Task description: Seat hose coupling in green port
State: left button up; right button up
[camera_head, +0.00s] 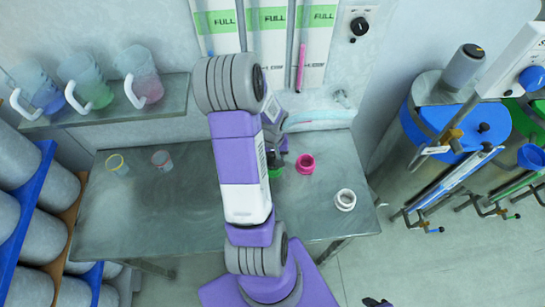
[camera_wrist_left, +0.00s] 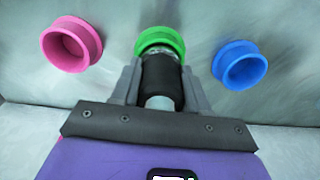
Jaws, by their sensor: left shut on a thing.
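My left gripper (camera_wrist_left: 158,88) is shut on the black hose coupling (camera_wrist_left: 162,82), which lies between its two grey fingers. The coupling's far end overlaps the green port (camera_wrist_left: 160,40) in the left wrist view, with a metallic part showing at the ring. I cannot tell how deep it sits in the port. In the head view my left gripper (camera_head: 277,148) is mostly behind my arm, and only part of the green port (camera_head: 276,172) shows. A dark shape (camera_head: 376,302) at the bottom edge may be my right gripper; its jaws cannot be made out.
A pink port (camera_wrist_left: 70,45) is left of the green one, and a blue port (camera_wrist_left: 240,65) right of it. A white ring (camera_head: 345,200) is on the grey table (camera_head: 190,215). A pale hose (camera_head: 320,117) runs along the wall. Two small cups stand left; the table's front left is clear.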

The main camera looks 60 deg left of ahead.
pick_arm(q)
jog(key=o, duration=1.4)
jog(key=shift+r+p, duration=2.75)
jog(key=shift+r, duration=0.75)
